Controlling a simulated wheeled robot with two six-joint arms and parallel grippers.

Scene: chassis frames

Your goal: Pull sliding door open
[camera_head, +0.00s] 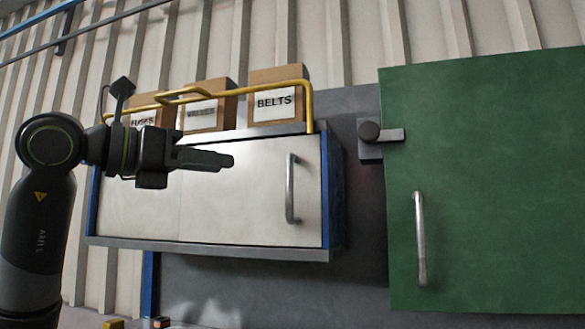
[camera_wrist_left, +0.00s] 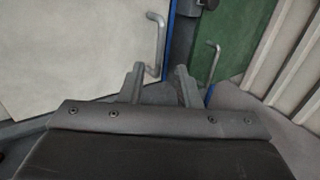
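A wall cabinet (camera_head: 335,195) has white front panels in a dark blue frame, with a faint vertical seam between them. The right white door panel (camera_head: 245,200) is closed over the front and carries a grey vertical bar handle (camera_head: 291,188) near its right edge. My left gripper (camera_head: 232,161) is in front of the panel, left of the handle and apart from it. In the left wrist view its two fingers (camera_wrist_left: 160,72) are spread with nothing between them; the handle (camera_wrist_left: 160,46) shows beyond them. My right gripper is not in view.
A large green door panel (camera_head: 490,190) with its own bar handle (camera_head: 420,240) and a grey latch (camera_head: 380,135) stands to the right. Cardboard boxes, one the BELTS box (camera_head: 275,98), sit on the cabinet top behind a yellow rail (camera_head: 308,105). The space before the cabinet is free.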

